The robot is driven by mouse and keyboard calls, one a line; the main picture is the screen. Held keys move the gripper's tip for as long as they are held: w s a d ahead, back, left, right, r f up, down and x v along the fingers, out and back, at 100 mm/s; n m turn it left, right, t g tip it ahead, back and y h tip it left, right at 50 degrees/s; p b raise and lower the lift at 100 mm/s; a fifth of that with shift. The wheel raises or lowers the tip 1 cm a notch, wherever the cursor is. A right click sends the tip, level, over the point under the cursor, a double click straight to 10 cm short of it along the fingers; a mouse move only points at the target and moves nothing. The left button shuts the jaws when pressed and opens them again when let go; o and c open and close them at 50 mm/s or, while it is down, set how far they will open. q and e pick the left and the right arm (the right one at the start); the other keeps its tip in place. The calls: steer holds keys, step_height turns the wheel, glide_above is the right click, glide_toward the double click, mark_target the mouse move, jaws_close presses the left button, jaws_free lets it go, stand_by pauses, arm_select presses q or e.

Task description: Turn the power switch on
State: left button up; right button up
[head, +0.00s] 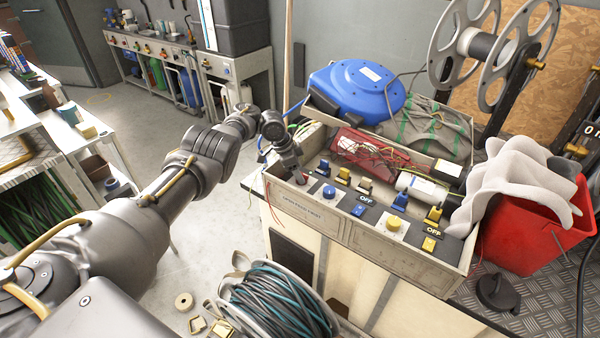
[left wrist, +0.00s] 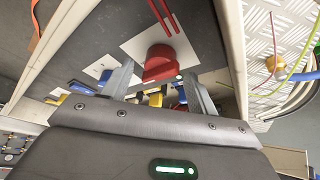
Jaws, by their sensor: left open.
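The control panel (head: 330,205) is a dark strip of switches along the front of a workbench. My left gripper (head: 294,170) points down over the panel's left end. In the left wrist view, its two fingers (left wrist: 160,82) are apart, with a red knob (left wrist: 160,62) on a white plate just beyond and between them. I cannot tell whether they touch it. Blue and yellow switches (head: 343,174) and round buttons stand further right, some beside OFF labels (head: 364,200). I cannot read which one is the power switch. My right gripper is not in view.
A blue hose reel (head: 357,90), a red tray of wires (head: 368,150) and a grey bag (head: 430,130) lie behind the panel. A red bucket (head: 530,235) with a pale cloth stands right. A cable spool (head: 275,300) sits in front, below the bench.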

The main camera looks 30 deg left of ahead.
arm_select(q)
steer(key=p+v, duration=0.3)
steer(key=v, duration=0.5)
steer(key=shift+r+p, duration=0.35)
steer(key=shift+p, duration=0.05)
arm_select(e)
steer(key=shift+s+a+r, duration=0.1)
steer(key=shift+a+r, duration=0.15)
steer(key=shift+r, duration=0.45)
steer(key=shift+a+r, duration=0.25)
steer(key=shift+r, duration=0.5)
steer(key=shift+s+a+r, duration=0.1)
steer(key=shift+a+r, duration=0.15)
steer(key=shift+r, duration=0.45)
arm_select(q)
steer(key=shift+s, duration=0.1)
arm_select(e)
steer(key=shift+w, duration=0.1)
